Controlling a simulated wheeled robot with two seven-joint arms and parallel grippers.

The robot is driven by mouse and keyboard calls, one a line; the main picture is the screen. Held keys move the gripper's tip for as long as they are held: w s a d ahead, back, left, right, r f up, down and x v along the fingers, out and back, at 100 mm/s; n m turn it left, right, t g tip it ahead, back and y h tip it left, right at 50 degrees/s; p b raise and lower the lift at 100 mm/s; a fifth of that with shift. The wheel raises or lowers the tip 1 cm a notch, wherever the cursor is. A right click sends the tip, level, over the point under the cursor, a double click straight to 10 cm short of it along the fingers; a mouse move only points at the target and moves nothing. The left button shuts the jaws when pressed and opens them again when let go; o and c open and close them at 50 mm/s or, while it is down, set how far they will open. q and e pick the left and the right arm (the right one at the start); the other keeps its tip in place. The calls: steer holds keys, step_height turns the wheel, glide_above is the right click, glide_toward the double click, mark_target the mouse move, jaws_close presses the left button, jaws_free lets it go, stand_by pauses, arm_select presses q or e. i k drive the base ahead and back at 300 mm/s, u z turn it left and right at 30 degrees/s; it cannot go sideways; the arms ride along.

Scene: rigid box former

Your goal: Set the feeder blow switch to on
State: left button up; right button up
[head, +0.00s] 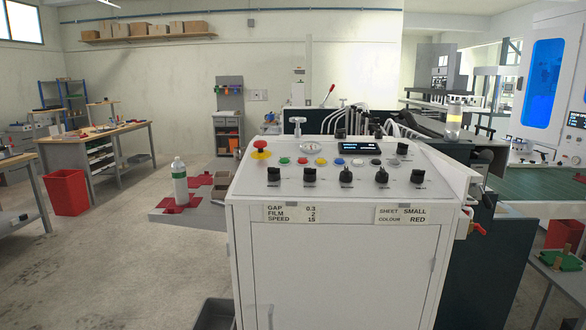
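A white machine cabinet with a sloped control panel (325,185) stands ahead of me. A row of black rotary knobs runs along its lower part: far left (274,174), left (309,174), middle (346,175), right (381,175) and far right (418,176). More black knobs sit higher up, at the upper right (403,148) and top (340,133). Their labels are too small to read, so I cannot tell which is the feeder blow switch or how it is set. Neither of my grippers is in view.
The panel also carries a red emergency stop (260,146), coloured buttons, a gauge (308,148) and a lit display (359,147). A bottle (179,182) stands on a side shelf at left. A grey bin (214,314) is on the floor. Open floor lies left.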

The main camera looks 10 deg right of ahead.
mark_target(345, 176)
steer(key=u, duration=0.5)
steer(key=i, duration=0.7)
steer(key=z, duration=1.6)
